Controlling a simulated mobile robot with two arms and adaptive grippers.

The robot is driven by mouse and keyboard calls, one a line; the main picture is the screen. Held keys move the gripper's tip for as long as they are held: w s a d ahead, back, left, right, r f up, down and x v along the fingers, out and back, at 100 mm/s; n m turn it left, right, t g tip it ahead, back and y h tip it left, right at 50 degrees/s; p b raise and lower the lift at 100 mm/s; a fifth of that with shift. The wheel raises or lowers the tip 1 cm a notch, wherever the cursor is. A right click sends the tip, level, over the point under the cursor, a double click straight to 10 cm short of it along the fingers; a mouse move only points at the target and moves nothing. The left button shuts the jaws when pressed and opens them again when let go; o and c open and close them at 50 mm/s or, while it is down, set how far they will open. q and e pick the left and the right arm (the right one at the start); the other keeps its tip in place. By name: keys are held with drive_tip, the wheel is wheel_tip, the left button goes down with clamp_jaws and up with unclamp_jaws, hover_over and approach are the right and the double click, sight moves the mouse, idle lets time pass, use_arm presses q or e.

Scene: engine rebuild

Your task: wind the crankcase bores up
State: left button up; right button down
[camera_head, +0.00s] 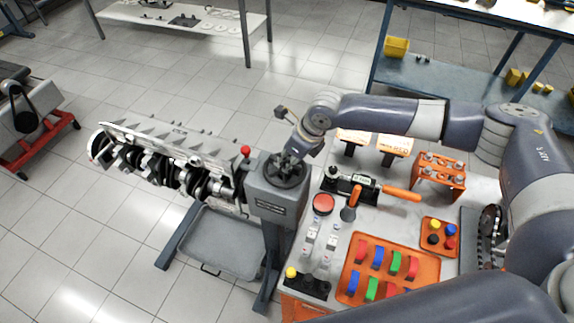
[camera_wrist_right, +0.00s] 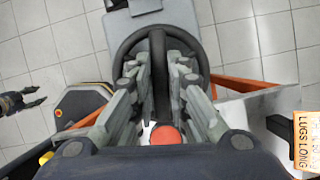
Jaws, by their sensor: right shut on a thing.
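The crankcase (camera_head: 170,165) hangs on the stand at the left of the head view, its bores hidden from this angle and the crankshaft (camera_head: 150,165) showing along its side. The stand's gearbox (camera_head: 277,205) carries a dark handwheel (camera_head: 287,176); it also shows in the wrist view (camera_wrist_right: 202,50). My right gripper (camera_head: 291,158) is over the handwheel, and its fingers in the wrist view (camera_wrist_right: 160,80) are shut on a bar of the wheel. What seems to be my left gripper (camera_wrist_right: 22,102) shows small at the wrist view's left edge; its jaw state is unclear.
Right of the stand is a workbench with a red button (camera_head: 323,204), an orange tray (camera_head: 390,275) of coloured parts, an orange-handled tool (camera_head: 400,193) and an orange rack (camera_head: 437,178). A grey drip tray (camera_head: 215,240) lies under the crankcase.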

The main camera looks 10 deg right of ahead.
drive_tip(key=shift+w+r, duration=0.1)
idle(0.3)
drive_tip(key=c, duration=1.6)
unclamp_jaws()
drive_tip(key=shift+o, duration=0.2)
drive_tip(key=v, duration=1.2)
